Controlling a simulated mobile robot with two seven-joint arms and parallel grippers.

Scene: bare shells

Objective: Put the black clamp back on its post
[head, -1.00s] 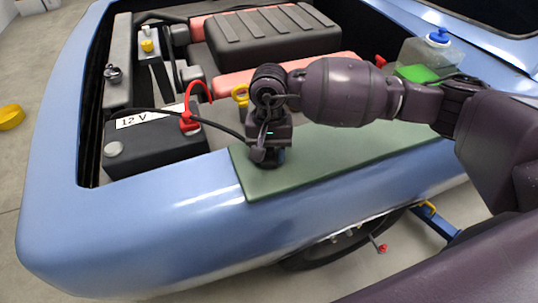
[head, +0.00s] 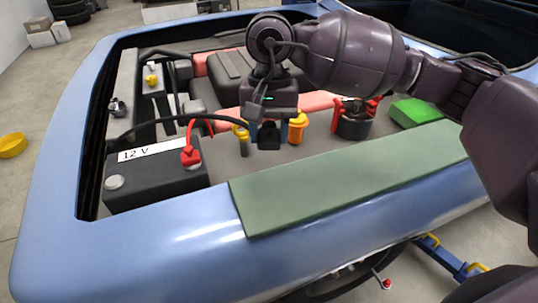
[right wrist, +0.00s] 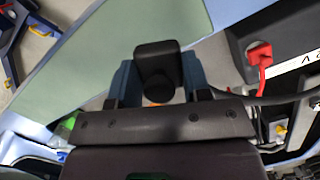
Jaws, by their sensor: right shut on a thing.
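The black clamp (head: 269,142) is held in my right gripper (head: 268,128), which is shut on it above the engine bay, right of the battery. In the right wrist view the clamp (right wrist: 154,62) sits between the two blue fingers. A black cable (head: 150,118) arcs from the left over the battery toward the gripper. The black battery (head: 160,183) has a white "12 V" label. Its bare silver post (head: 114,182) is at the front left. The red clamp (head: 190,156) sits at its right end and also shows in the right wrist view (right wrist: 260,52). My left gripper is not in view.
A green mat (head: 340,180) lies along the blue fender, in front of the gripper. Near the gripper stand a yellow-handled part (head: 241,134) and an orange-capped part (head: 297,127). A black can with red parts (head: 355,124) and a green block (head: 415,112) are farther right.

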